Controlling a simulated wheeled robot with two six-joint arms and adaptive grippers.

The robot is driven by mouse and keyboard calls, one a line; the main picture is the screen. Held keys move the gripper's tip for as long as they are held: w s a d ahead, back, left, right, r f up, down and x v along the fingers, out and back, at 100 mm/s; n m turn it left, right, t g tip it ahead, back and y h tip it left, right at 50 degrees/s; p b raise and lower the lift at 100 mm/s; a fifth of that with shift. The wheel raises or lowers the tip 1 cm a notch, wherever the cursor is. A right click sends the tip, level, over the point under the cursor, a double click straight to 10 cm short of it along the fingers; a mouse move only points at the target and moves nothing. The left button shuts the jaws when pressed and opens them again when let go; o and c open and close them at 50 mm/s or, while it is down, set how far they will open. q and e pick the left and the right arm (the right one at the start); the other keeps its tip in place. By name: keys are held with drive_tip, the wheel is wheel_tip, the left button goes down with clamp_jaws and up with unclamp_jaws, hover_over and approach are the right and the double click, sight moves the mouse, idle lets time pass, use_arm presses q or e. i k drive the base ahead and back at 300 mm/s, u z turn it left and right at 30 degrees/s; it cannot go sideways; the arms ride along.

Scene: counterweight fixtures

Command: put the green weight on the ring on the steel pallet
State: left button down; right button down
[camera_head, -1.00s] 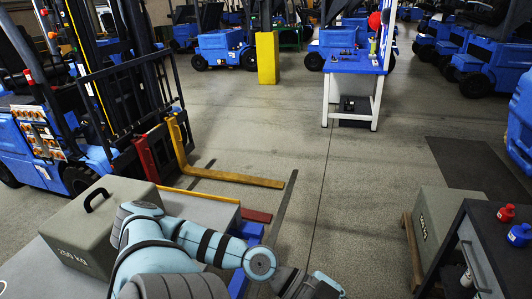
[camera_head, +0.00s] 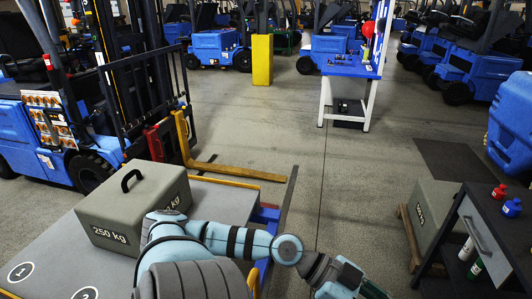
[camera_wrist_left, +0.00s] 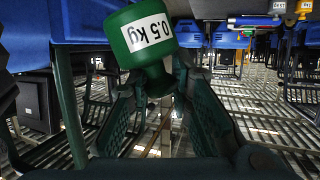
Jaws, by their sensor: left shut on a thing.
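The green weight (camera_wrist_left: 150,38), labelled 0.5 kg, is in the left wrist view, tilted between the fingers of my left gripper (camera_wrist_left: 160,88). That gripper is shut on it. In the head view my left arm reaches right from the bottom, and its gripper (camera_head: 350,284) is partly cut off by the lower edge; the weight is not visible there. A grey flat deck (camera_head: 55,250), perhaps the steel pallet, lies at lower left. White circles numbered 1 (camera_head: 20,271) and 2 (camera_head: 85,294) mark it. The gripper is right of this deck. My right gripper is not in view.
A grey 250 kg block (camera_head: 130,215) with a black handle stands on the deck. A forklift (camera_head: 60,120) with a yellow fork is behind it. At right are a dark cart (camera_head: 490,225) with bottles and another grey block (camera_head: 430,210). The floor between is clear.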

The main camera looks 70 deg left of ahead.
sight(22, 272)
drive_tip(key=z, duration=1.2)
drive_tip(key=k, duration=0.15)
drive_tip(key=u, duration=1.4)
drive_tip(key=k, duration=0.7)
drive_tip(key=z, duration=0.4)
drive_tip(key=k, duration=3.75)
drive_tip(key=u, duration=1.25)
drive_tip(key=i, duration=1.05)
drive_tip(key=u, duration=0.05)
